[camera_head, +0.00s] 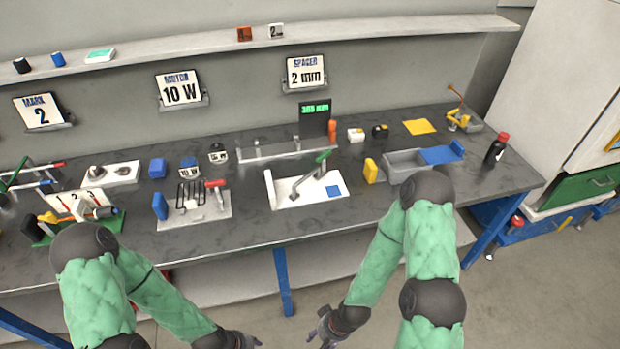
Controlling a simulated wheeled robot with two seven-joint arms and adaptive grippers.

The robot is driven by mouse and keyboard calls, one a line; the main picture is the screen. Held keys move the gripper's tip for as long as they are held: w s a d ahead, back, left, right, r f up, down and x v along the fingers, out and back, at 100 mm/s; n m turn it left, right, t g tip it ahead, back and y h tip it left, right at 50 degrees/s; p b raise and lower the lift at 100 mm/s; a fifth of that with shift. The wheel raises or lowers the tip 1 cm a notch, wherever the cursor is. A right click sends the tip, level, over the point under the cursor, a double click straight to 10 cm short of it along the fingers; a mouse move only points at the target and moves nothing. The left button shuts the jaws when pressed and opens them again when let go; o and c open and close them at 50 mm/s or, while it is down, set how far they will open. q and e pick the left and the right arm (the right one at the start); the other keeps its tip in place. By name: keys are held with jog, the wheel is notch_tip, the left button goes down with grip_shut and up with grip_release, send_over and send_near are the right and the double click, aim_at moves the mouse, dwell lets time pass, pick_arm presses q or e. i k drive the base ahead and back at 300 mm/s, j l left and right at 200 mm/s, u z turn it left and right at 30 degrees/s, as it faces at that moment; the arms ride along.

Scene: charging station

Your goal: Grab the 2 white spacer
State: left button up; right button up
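A sign reading "SPACER 2 mm" (306,72) is on the wall below. My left gripper (252,341) and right gripper (322,334) are low at the bottom edge, in front of the bench and far from the shelf.
A long dark workbench (262,222) lies between me and the shelf (190,46). On it are a white fixture with a green-handled lever (305,190), a grey bin (403,163), a dark bottle (496,150) and a small display (314,112). Part of the bench's front edge is clear.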

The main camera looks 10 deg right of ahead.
aim_at(276, 30)
jog(key=u, duration=0.4)
jog(key=l+u, duration=1)
jog(key=u, duration=0.2)
jog(key=k+l+u, duration=0.1)
jog(key=l+u, duration=0.3)
jog(key=j, duration=0.1)
